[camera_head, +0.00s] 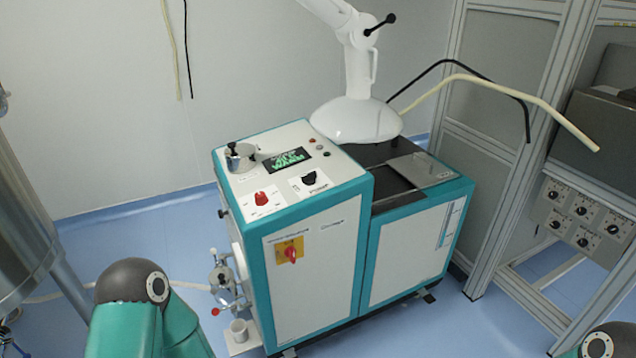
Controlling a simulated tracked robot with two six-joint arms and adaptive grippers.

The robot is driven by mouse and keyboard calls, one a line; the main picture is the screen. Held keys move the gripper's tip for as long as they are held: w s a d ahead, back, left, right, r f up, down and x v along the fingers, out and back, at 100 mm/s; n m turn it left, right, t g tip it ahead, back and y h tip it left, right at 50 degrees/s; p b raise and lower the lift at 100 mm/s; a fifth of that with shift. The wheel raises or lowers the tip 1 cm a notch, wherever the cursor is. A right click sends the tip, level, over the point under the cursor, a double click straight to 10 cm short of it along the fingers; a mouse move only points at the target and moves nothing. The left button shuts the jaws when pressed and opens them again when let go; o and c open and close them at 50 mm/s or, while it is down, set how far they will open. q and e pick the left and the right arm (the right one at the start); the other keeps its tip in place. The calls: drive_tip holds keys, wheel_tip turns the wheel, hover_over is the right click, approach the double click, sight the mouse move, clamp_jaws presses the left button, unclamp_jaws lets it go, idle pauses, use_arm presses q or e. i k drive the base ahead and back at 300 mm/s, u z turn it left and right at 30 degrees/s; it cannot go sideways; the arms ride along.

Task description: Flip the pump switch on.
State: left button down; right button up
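A white and teal machine (312,275) stands on the floor in the middle of the view. Its top panel carries a red rotary knob (261,198) on a white label and a black rotary switch (311,178) on another white label. A red switch on a yellow plate (290,250) sits on the front face. The lettering is too small to tell surely which is the pump switch, or how it is set. Neither gripper is in view; only parts of my arms show at the bottom left and bottom right corners.
A small lit display (286,158) and a metal lidded vessel (240,156) are on the panel. A white extraction hood (356,118) hangs over the machine's rear. A metal tank (25,225) stands left, a grey frame (490,150) right. Space above the front panel is clear.

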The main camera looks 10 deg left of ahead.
sight(309, 179)
drive_tip(key=i, duration=0.95)
drive_tip(key=u, duration=0.05)
